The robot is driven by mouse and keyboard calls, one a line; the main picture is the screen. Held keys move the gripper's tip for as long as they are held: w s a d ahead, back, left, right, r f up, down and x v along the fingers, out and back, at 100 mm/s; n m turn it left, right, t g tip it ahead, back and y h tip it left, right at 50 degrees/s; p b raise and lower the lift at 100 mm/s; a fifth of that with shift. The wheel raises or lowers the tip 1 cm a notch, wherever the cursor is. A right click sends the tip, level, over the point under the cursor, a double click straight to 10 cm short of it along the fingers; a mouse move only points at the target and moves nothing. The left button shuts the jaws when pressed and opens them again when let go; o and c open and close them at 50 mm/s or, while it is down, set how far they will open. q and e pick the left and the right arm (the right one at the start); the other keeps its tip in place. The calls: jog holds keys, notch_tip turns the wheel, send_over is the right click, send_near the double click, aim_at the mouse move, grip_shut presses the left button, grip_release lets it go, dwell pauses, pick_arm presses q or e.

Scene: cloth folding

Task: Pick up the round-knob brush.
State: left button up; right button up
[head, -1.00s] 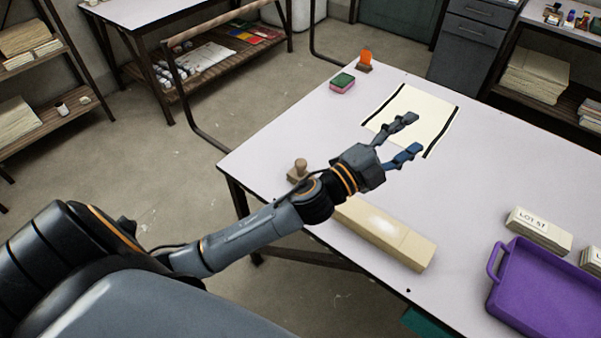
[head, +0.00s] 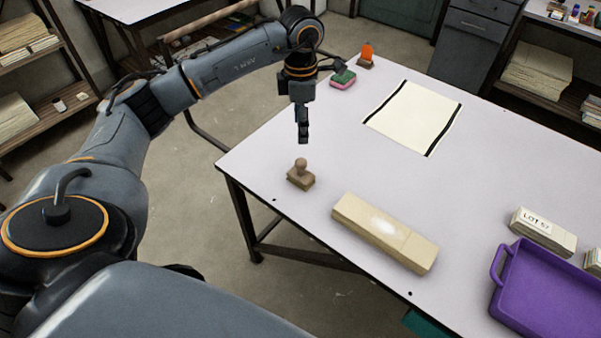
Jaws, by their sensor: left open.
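The round-knob brush (head: 301,175) stands upright on the table near its left front edge. It has a brown block base and a round wooden knob on top. My left gripper (head: 303,138) points straight down above the table, over and slightly behind the brush's knob, apart from it. Its fingers are seen edge-on and are open, with nothing in them. My right gripper is out of the picture.
A long beige block (head: 385,232) lies right of the brush. A white sheet with black edges (head: 413,117) lies behind it. A green and pink sponge (head: 342,79) and an orange-topped item (head: 366,56) are at the back. A purple tray (head: 550,290) and a LOT-marked stack (head: 542,232) are at right.

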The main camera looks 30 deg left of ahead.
aim_at(301, 161)
pick_arm(q)
notch_tip(301, 161, down, 8)
jog(key=shift+f+p, duration=0.25)
jog(key=shift+p, duration=0.15)
notch_tip(301, 161, down, 4)
jog(key=shift+s+f+p, duration=0.1)
jog(key=shift+s+p, duration=0.05)
jog(key=shift+p, duration=0.45)
jog(key=shift+f, duration=0.5)
grip_shut()
jog(key=shift+r, duration=0.1)
